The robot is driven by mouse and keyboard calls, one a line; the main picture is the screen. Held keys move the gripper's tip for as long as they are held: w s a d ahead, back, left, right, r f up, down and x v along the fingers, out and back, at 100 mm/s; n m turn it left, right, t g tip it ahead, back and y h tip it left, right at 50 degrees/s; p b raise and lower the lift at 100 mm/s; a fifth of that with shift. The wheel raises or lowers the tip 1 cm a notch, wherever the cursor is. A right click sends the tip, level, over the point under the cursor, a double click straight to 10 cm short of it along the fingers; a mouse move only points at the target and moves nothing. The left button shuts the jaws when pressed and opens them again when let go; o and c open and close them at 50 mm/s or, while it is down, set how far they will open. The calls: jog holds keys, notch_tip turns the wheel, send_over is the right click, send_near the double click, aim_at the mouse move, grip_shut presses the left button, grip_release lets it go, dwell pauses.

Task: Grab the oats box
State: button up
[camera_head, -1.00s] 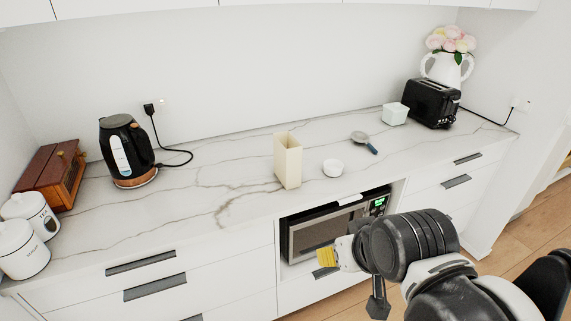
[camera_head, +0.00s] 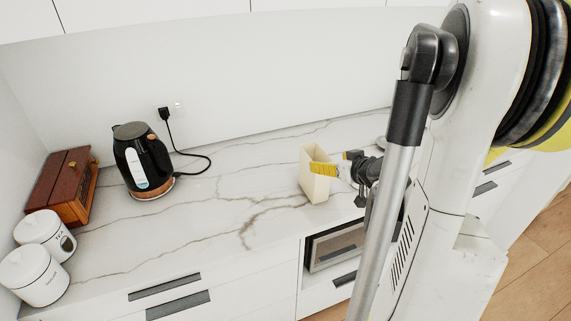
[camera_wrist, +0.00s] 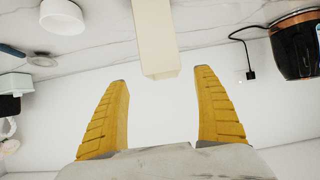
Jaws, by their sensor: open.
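The oats box is a plain cream upright box (camera_head: 312,180) standing on the marble counter, with no readable label. In the wrist view the box (camera_wrist: 155,40) shows at the top middle, ahead of the fingertips and roughly in line with the gap. My gripper (camera_wrist: 162,75) is open, its yellow fingers wide apart with nothing between them. In the head view my gripper (camera_head: 322,169) is at the box's right side, overlapping its upper part; I cannot tell there whether they touch.
A black kettle (camera_head: 142,165), a wooden bread box (camera_head: 62,190) and white canisters (camera_head: 35,275) stand at left. A small white bowl (camera_wrist: 62,15) is near the box. A microwave (camera_head: 335,247) is below the counter. The counter between kettle and box is clear.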

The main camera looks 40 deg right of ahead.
aim_at(315, 158)
jog(key=b+x, duration=0.1)
jog(key=x, duration=0.3)
jog(key=b+x, duration=0.1)
jog(key=x, duration=0.4)
jog(key=shift+w+a, duration=0.15)
jog(key=shift+w, duration=0.2)
jog(key=shift+r, duration=0.15)
jog(key=c, duration=1.2)
